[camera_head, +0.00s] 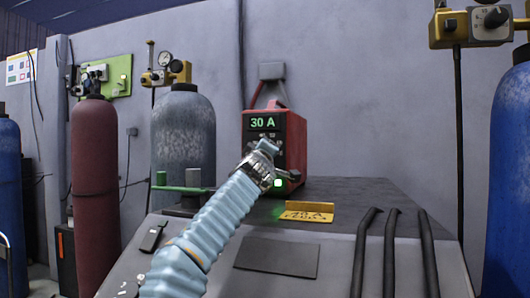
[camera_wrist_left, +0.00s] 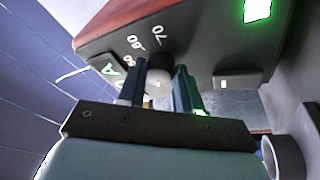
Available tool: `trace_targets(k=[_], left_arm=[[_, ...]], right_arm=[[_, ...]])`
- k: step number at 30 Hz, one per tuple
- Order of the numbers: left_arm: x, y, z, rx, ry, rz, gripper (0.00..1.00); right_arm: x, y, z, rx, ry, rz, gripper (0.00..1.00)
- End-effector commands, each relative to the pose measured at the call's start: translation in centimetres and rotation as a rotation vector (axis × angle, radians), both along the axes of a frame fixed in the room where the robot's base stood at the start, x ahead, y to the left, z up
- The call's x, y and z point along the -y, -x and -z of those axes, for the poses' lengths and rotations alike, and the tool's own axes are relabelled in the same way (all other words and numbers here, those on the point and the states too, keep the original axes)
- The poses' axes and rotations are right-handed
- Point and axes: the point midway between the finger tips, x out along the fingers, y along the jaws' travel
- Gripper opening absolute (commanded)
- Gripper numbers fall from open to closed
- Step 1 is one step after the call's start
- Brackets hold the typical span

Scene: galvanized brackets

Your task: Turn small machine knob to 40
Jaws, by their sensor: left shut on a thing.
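The small red machine (camera_head: 292,145) stands at the back of the grey bench top. Its green display (camera_head: 262,122) reads 30 A, and a green light (camera_head: 279,183) glows low on its front. My left gripper (camera_head: 264,148) is at the machine's front face and hides most of the dial there. White dial numbers, including 70, show on the face beside the knob. The right gripper is not in view.
A yellow plate (camera_head: 306,213) with blurred lettering sits on the bench (camera_head: 350,190), right of my arm. Dark bent bars (camera_head: 392,250) are at the bench's front right. A green bracket (camera_head: 192,180) is at left. Gas cylinders (camera_head: 183,130) stand behind and at both sides.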

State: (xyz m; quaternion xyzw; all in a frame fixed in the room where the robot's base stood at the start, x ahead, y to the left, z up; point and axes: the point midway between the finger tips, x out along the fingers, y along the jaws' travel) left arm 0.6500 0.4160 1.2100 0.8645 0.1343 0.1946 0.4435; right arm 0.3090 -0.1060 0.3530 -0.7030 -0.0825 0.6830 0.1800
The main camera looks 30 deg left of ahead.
Motion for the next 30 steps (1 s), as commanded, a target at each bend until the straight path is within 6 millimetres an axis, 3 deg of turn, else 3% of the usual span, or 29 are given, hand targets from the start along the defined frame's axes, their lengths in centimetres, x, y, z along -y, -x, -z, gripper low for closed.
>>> trace_targets(k=[14,30], left_arm=[[-0.3,0.1,0.2,-0.067,-0.284,-0.001,0.04],[-0.6,0.2,0.1,-0.158,-0.659,-0.001,0.04]], right_arm=[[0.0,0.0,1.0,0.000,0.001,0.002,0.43],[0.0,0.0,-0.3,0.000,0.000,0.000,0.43]])
